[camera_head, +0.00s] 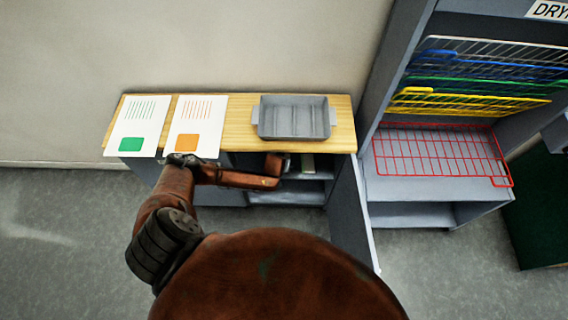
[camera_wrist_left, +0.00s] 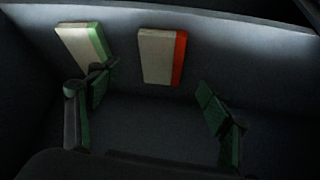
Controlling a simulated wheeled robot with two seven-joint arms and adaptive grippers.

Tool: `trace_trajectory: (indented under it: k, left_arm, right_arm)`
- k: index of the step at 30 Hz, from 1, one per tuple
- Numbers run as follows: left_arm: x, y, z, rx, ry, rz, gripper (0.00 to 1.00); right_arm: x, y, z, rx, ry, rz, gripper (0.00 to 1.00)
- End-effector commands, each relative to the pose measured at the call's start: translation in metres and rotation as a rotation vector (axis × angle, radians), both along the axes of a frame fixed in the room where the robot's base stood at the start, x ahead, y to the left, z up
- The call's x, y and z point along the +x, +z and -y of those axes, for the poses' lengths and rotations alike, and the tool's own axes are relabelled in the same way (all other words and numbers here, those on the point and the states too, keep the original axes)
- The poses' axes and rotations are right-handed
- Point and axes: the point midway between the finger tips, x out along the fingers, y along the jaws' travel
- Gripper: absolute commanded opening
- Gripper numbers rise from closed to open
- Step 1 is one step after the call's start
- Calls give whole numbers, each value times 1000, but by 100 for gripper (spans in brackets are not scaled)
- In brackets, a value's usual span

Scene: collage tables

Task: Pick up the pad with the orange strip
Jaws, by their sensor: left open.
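The pad with the orange strip (camera_wrist_left: 157,56) stands at the back of a dark shelf space in the left wrist view. It is pale, with the orange-red strip along its right edge. A pad with a green strip (camera_wrist_left: 80,48) leans to its left, partly covered by a finger. My left gripper (camera_wrist_left: 155,78) is open and empty, its fingers spread to either side of the orange-strip pad's line, apart from that pad. In the head view my left arm reaches into the open cabinet, and its gripper is hidden there. My right gripper is not in view.
The wooden cabinet top (camera_head: 240,125) carries a green-marked sheet (camera_head: 138,122), an orange-marked sheet (camera_head: 199,118) and a grey tray (camera_head: 294,118). The cabinet door (camera_head: 352,215) stands open at the right. A drying rack with coloured wire shelves (camera_head: 440,155) stands further right.

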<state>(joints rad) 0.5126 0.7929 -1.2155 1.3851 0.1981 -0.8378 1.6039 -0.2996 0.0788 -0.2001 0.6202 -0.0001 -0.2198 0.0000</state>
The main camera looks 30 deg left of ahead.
Motion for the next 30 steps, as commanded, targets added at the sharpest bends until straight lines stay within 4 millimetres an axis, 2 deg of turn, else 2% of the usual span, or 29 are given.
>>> trace_trajectory:
  k: [12,21,30]
  left_arm:
    - [23,-48,-11,0,-1,-2,73]
    - [26,-50,-12,-2,-1,0,73]
    - [26,-50,-12,-1,-1,-1,53]
  right_arm:
    - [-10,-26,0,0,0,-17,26]
    - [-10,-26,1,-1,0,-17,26]
    - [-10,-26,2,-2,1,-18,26]
